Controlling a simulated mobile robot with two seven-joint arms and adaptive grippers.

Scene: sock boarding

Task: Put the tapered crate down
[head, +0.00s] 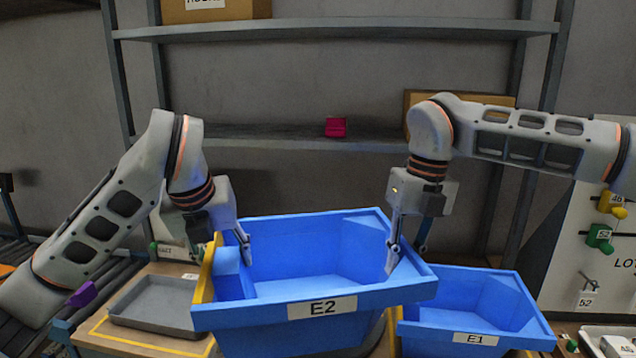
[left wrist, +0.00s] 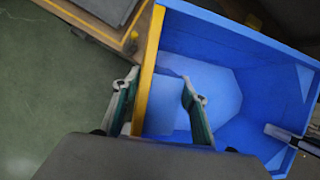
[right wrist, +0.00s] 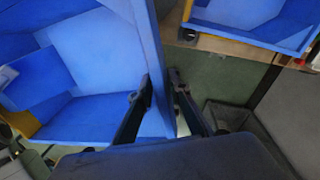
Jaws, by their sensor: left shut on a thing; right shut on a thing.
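The tapered crate is the blue open crate (head: 270,318) labelled E2, in the middle of the head view. It is empty and looks about level. My left gripper (head: 232,243) is shut on its left wall, which has a yellow edge; the left wrist view shows the fingers (left wrist: 160,100) on both sides of that wall (left wrist: 149,75). My right gripper (head: 405,248) is shut on the right wall; the right wrist view shows the fingers (right wrist: 160,100) astride that wall (right wrist: 150,50). The crate's underside is hidden, so I cannot tell whether it touches anything below.
A second blue crate (head: 440,335) labelled E1 stands close to the right. A grey tray (head: 150,305) sits on a yellow-lined wooden bench (head: 125,335) at the left. Behind are grey shelves (head: 270,139) with a small red object (head: 336,127). A white board (head: 590,270) stands at the right.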

